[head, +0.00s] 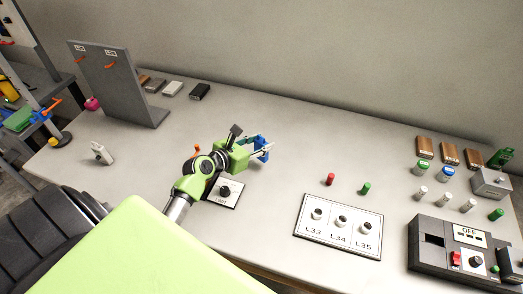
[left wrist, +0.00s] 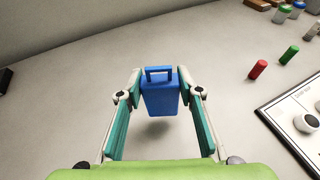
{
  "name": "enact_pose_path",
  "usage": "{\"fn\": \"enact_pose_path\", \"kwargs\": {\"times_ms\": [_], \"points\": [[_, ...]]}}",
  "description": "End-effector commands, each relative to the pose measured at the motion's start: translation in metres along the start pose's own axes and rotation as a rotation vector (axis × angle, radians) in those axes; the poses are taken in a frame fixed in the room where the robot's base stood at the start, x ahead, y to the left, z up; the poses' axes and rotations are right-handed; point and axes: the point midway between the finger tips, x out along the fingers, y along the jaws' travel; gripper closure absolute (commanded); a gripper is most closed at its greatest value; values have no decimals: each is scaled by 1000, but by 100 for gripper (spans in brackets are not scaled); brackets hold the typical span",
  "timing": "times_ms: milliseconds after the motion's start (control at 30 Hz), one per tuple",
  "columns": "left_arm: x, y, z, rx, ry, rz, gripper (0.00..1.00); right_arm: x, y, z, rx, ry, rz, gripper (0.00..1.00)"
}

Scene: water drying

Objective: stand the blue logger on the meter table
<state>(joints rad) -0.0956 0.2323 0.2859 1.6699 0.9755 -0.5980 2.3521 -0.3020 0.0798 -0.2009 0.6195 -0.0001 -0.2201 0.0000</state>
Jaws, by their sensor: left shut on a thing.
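The blue logger (head: 262,145) is a small blue box with a handle on top. In the left wrist view the logger (left wrist: 160,98) sits upright between the fingertips of my left gripper (left wrist: 160,90), with its handle at the far, upper side. My left gripper (head: 258,149) is shut on it over the middle of the grey table (head: 300,132). A soft shadow lies below the logger, and it looks held above the surface. My right gripper is not in view.
A panel marked L33, L34, L35 (head: 339,226) lies at the right front, with a red cylinder (head: 330,179) and green cylinder (head: 366,188) behind. A grey hook stand (head: 118,85) stands at left. A dark control box (head: 462,258) is at far right. The table's back middle is clear.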

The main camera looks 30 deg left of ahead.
Motion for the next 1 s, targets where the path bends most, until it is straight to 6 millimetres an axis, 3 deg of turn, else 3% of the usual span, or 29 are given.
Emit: {"fn": "enact_pose_path", "kwargs": {"times_ms": [267,667,700,767,1000], "points": [[18,1,-30,0,1,0,89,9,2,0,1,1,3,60],[19,1,-34,-2,-1,1,89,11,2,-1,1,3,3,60],[19,0,-35,-2,-1,0,64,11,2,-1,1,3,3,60],[19,0,-34,-1,-1,0,50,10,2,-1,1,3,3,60],[19,0,-34,-1,0,0,50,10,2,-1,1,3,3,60]]}}
